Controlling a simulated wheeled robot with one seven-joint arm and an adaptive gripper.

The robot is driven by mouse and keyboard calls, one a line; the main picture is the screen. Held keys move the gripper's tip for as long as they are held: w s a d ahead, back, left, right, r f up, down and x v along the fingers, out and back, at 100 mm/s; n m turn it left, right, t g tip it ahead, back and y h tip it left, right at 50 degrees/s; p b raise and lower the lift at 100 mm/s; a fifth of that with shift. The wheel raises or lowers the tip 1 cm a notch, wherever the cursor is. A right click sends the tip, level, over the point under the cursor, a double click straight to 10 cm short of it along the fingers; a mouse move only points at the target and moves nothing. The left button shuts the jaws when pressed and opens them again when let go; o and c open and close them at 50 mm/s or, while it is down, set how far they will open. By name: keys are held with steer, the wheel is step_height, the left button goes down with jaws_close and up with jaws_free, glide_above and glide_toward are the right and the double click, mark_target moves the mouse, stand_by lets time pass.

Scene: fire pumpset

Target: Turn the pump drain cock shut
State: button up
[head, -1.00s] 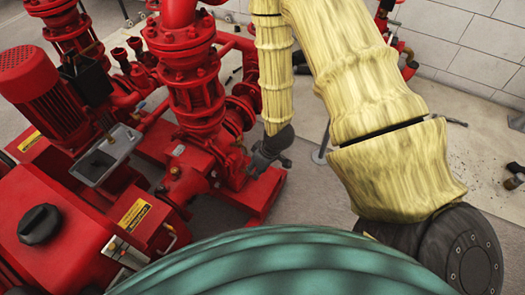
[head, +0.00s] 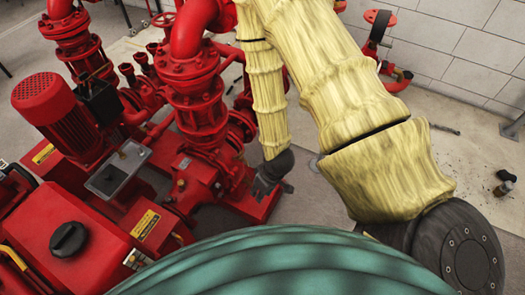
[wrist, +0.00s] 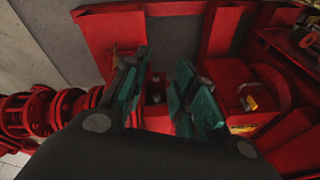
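The red pump (head: 200,165) stands left of my gripper in the head view, on a red base. A small brass-coloured fitting (head: 181,184) shows on the pump's lower front; I cannot tell whether it is the drain cock. My gripper (head: 264,186) is pointed down beside the pump, low over the red base. In the wrist view my gripper (wrist: 160,92) has its two teal-padded fingers apart, with a gap between them. Small dark and red parts show in that gap, too dark to name. No cock handle can be made out for certain.
A red motor (head: 45,100), a grey box (head: 118,167) and a red tank with a black cap (head: 68,239) stand left of the pump. Red pipework (head: 195,80) rises behind it. Bare floor (head: 320,205) lies to the right.

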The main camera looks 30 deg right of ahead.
steer(key=shift+s+a+r+p, duration=0.2)
steer(key=shift+s+r+p, duration=0.4)
steer(key=shift+s, duration=0.05)
